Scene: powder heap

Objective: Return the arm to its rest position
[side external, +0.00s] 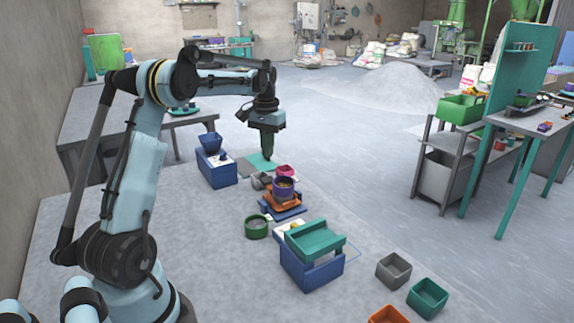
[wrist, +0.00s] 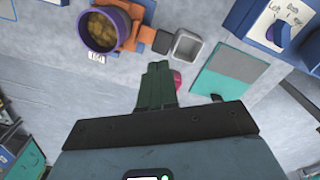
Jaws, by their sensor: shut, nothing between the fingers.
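A purple pot (side external: 284,188) with brown contents stands on an orange stand, nearer the camera than the gripper. The pot also shows at the upper left of the wrist view (wrist: 107,42). The gripper is apart from the pot. A pink object (wrist: 178,79) is partly hidden behind the fingers.
A blue box with a funnel (side external: 212,160) stands left of the gripper. A green round dish (side external: 256,227), a teal tray on a blue box (side external: 313,240) and grey (side external: 393,270), green (side external: 427,297) and orange (side external: 388,315) bins stand nearer.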

